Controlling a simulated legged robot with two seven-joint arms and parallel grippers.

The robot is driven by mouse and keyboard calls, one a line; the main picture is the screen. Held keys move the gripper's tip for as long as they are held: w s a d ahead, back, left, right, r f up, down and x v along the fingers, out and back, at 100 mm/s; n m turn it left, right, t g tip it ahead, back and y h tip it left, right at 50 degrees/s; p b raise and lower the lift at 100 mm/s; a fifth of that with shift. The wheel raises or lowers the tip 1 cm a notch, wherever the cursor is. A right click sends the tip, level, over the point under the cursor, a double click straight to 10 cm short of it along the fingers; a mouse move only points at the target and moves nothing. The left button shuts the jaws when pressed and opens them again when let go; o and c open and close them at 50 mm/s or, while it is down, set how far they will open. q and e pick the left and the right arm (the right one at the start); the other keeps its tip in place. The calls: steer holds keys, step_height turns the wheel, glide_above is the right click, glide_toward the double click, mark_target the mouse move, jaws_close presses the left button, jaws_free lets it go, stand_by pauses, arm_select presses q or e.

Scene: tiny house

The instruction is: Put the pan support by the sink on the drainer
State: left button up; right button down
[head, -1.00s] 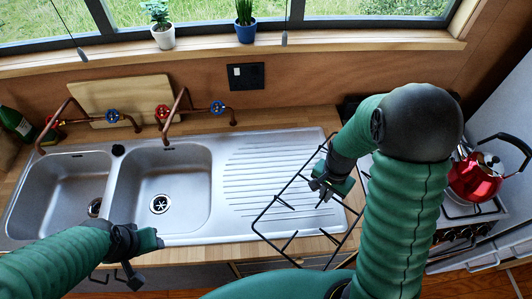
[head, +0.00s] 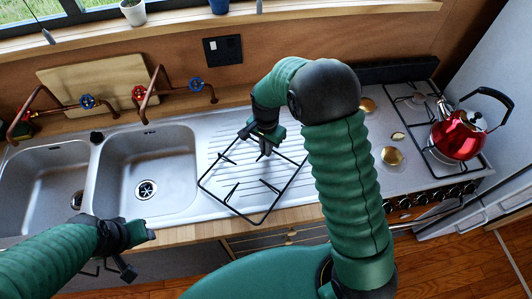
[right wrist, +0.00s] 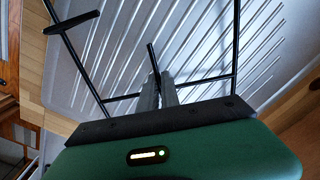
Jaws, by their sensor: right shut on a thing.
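The pan support (head: 285,191) is a black square wire frame with short inward prongs. My right gripper (head: 264,150) is shut on a bar at its far side. The frame is over the ribbed metal drainer (head: 212,148), right of the sink bowls, with its near corner by the counter's front edge. I cannot tell whether it touches the drainer. In the right wrist view, the fingers (right wrist: 157,92) close on a bar of the pan support (right wrist: 205,79), with drainer ribs behind. My left gripper (head: 140,245) is low, in front of the sink; its jaw gap is unclear.
Two sink bowls (head: 150,165) lie left of the drainer, with copper taps (head: 150,95) and a wooden board (head: 95,80) behind. The stove (head: 400,125) on the right carries a red kettle (head: 458,138). The counter's front edge (head: 190,231) runs close below the pan support.

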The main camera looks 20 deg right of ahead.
steer(key=shift+w+f, duration=0.2)
steer(key=shift+f, duration=0.6)
steer(key=shift+w+r, duration=0.1)
steer(key=shift+w, duration=0.05)
steer(key=c, duration=1.6)
jaws_free()
steer(key=shift+s+d, duration=0.2)
steer(key=shift+w+a+r, duration=0.1)
steer(key=shift+r, duration=0.05)
step_height(320, 180, up, 12)
steer(key=shift+f, duration=0.15)
